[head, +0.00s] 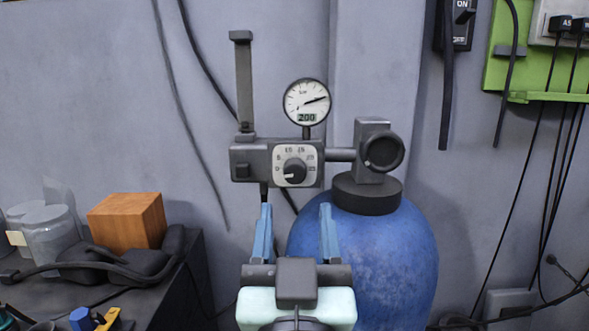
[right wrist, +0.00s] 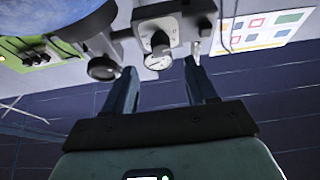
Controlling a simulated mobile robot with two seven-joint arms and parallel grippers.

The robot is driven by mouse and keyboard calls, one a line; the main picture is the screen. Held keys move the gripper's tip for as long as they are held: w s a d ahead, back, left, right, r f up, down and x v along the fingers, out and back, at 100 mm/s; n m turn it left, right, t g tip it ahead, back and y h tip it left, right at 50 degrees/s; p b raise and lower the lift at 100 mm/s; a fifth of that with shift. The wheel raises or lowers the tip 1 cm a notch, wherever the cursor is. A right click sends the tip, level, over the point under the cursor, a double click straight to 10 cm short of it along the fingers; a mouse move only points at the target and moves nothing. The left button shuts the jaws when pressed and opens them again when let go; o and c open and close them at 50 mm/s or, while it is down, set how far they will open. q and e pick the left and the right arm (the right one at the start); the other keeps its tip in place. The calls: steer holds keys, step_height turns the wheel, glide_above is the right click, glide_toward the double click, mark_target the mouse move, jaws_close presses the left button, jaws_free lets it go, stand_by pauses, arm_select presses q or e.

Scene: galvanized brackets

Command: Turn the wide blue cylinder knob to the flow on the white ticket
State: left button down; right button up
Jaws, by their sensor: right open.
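The wide blue cylinder (head: 363,250) stands against the wall; part of it also shows in the right wrist view (right wrist: 50,14). A grey regulator block sits left of its valve. Its black knob (head: 294,171) is on a pale dial plate with small marks I cannot read; its pointer seems to face left. The knob also shows in the right wrist view (right wrist: 160,42). A round gauge (head: 306,101) above reads about 200. My right gripper (head: 296,208) is open and empty, below and in front of the knob, apart from it. I cannot make out a white ticket. My left gripper is out of view.
A black round valve handle (head: 383,152) is right of the knob. A grey upright bar (head: 243,85) rises at the block's left. A dark bench (head: 165,285) with a wooden block (head: 127,222) and jars (head: 48,230) is at left. Cables hang on the wall.

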mark_target(295, 176)
steer(key=p+x, duration=0.2)
steer(key=x, duration=0.4)
steer(key=shift+a+r, duration=0.1)
steer(key=shift+r, duration=0.15)
steer(key=shift+w, duration=0.45)
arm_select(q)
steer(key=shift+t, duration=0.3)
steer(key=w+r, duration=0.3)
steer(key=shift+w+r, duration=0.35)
arm_select(e)
steer(key=shift+s, duration=0.1)
